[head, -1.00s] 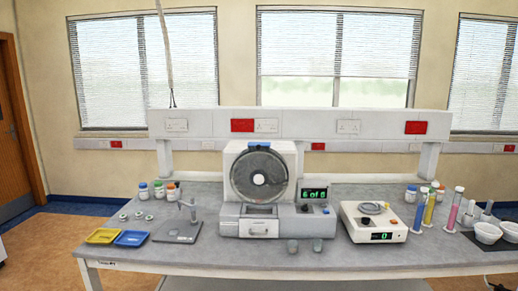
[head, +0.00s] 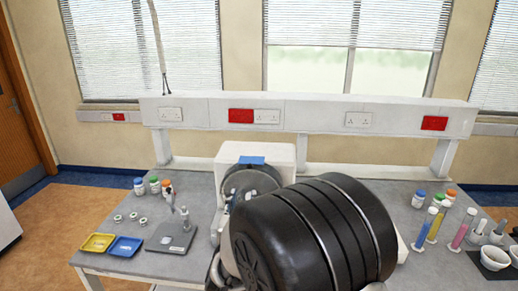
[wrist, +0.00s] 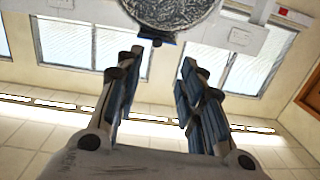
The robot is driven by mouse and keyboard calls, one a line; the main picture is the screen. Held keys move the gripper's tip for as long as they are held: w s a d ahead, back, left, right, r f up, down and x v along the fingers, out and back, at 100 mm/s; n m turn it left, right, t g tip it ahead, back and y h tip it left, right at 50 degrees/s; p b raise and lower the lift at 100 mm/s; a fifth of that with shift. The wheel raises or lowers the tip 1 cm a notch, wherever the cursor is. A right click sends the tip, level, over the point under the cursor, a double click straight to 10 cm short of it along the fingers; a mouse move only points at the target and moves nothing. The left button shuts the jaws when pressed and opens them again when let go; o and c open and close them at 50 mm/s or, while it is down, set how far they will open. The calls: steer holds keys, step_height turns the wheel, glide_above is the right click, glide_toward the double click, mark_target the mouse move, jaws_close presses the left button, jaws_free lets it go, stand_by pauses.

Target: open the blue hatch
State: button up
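The blue hatch (head: 251,160) is a small blue flap at the top of the round drum (head: 250,180) on the white machine (head: 226,156). My black arm covers the lower part of the machine in the head view. In the wrist view, which is turned upside down, the drum (wrist: 172,10) is at the top edge with the blue hatch (wrist: 158,37) at its rim. My gripper (wrist: 162,58) is open and empty. Its fingers point toward the hatch, which appears between and beyond the tips, apparently not touching. I cannot tell whether the hatch is ajar.
A yellow tray (head: 98,243), a blue tray (head: 125,247) and a grey stand (head: 172,236) are on the left of the bench. Capped bottles, coloured cylinders (head: 462,228) and a white bowl (head: 494,257) are on the right. A socket rail (head: 310,112) runs behind the machine.

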mark_target(250, 167)
steer(key=shift+t+h, duration=0.3)
steer(key=shift+t, duration=0.1)
steer(key=w+p, duration=0.1)
steer(key=w, duration=1.6)
steer(key=shift+w+d+r, duration=0.1)
steer(key=shift+w+r, duration=0.05)
steer(key=shift+w, duration=0.25)
steer(key=shift+c, duration=0.2)
jaws_close()
